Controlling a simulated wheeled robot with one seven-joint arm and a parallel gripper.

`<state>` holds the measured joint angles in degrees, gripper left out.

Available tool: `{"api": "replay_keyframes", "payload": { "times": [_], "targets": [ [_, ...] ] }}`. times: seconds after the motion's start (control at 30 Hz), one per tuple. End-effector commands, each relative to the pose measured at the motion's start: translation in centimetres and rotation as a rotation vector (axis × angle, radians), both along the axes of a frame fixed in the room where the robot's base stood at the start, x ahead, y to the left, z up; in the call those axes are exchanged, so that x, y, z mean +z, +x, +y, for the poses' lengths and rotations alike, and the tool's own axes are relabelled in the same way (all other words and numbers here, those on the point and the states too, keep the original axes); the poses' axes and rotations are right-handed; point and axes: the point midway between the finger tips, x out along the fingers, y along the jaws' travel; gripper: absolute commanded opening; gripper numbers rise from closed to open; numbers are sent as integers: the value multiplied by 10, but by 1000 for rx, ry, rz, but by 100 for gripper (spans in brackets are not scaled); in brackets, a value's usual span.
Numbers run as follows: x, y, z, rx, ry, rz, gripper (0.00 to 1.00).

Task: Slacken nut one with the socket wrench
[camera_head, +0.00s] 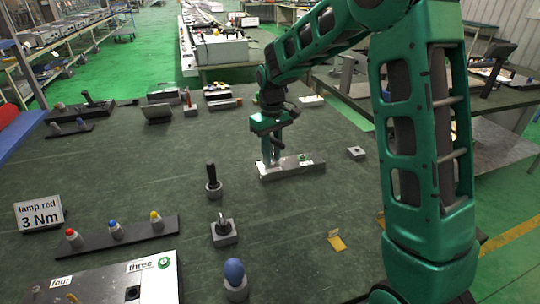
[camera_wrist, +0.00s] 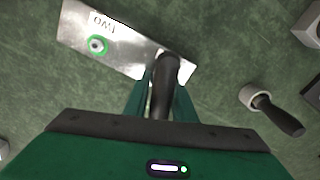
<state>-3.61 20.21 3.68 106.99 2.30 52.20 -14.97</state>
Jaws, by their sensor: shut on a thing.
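My gripper (camera_head: 270,158) is at the left end of a metal plate (camera_head: 305,168) on the green table. In the wrist view, my gripper (camera_wrist: 160,100) is shut on the dark handle of a tool (camera_wrist: 167,70), which looks like the socket wrench. The wrench's far end is over one end of the plate (camera_wrist: 125,55); whether it sits on a nut cannot be seen. A green-ringed nut (camera_wrist: 97,45) beside the label "two" shows at the plate's other end. Nut one and its label are not visible.
A holder with a black-handled tool (camera_head: 213,180) stands left of the plate; another holder (camera_head: 223,233) stands nearer. A small grey block (camera_head: 356,153) lies to the right. A sign reads "lamp red 3 Nm" (camera_head: 40,213). A rack (camera_head: 120,236) holds coloured-topped pieces. Table between is clear.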

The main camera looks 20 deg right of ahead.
Motion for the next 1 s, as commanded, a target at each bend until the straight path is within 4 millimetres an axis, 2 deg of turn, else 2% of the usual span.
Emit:
{"api": "replay_keyframes", "payload": {
  "times": [0.27, 0.6, 1.0],
  "targets": [
    [0, 0, 0, 25, 0, 0, 0],
    [0, 0, 0, 328, 0, 0, 0],
    [0, 0, 1, 397, 1, -1, 0]
  ]
}}
